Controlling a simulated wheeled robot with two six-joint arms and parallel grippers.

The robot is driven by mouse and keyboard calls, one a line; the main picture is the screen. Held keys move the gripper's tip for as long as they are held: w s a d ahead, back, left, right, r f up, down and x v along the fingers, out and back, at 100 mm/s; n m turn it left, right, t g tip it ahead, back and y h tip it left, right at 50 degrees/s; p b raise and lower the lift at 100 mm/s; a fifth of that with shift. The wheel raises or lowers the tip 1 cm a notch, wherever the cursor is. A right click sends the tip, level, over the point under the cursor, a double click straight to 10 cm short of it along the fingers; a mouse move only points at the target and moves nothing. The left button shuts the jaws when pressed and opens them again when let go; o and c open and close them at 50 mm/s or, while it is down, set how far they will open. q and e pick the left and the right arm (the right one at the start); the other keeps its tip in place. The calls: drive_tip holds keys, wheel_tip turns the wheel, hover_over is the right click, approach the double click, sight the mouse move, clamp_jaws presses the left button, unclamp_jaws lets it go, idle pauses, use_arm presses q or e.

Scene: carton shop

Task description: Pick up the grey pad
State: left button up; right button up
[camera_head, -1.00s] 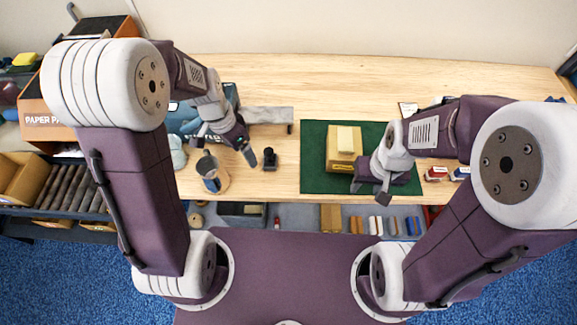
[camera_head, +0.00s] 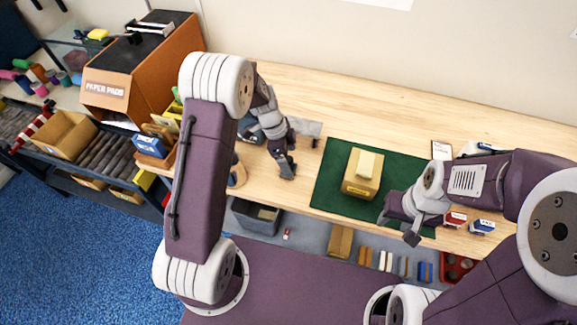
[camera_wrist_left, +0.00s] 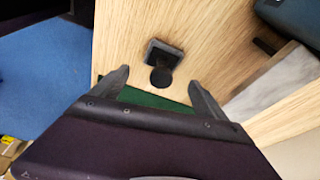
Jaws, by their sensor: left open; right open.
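I cannot pick out a grey pad for certain. An orange box labelled "PAPER PADS" (camera_head: 108,90) stands at the left; its contents are hard to make out. A flat grey slab (camera_head: 306,127) lies on the table behind my left gripper; it also shows in the left wrist view (camera_wrist_left: 275,90). My left gripper (camera_head: 287,168) is open and empty above the table; its fingers (camera_wrist_left: 157,85) point toward a small black block with a round knob (camera_wrist_left: 161,78), apart from it. My right gripper (camera_head: 399,228) is open and empty by the green mat's front right corner.
Dark grey rods lie on the left shelf (camera_head: 104,153), beside a cardboard box (camera_head: 62,135). A grey bin (camera_head: 256,215) sits below the table edge.

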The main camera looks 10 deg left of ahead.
sight(291, 166)
use_arm(q)
drive_tip(key=x, duration=0.2)
drive_tip(key=p+x, duration=0.1)
drive_tip(key=x, duration=0.1)
drive_tip(key=shift+s+a+f, duration=0.15)
drive_tip(key=shift+a, duration=0.1)
drive_tip(key=shift+f, duration=0.2)
drive_tip(key=c, duration=1.6)
drive_tip(key=shift+o, duration=0.2)
drive_tip(key=shift+r, duration=0.2)
drive_tip(key=shift+r, duration=0.3)
drive_tip(key=r, duration=0.1)
drive_tip(key=r+b, duration=0.1)
drive_tip(key=d+r, duration=0.1)
drive_tip(key=shift+s+r+b, duration=0.3)
drive_tip(key=shift+r, duration=0.05)
drive_tip(key=s+d+r+b, duration=0.1)
drive_tip(key=s+d+r, duration=0.5)
drive_tip(key=s+d, duration=0.1)
drive_tip(key=shift+d+r+b, duration=0.25)
drive_tip(key=shift+d+b, duration=0.05)
drive_tip(key=shift+d, duration=0.1)
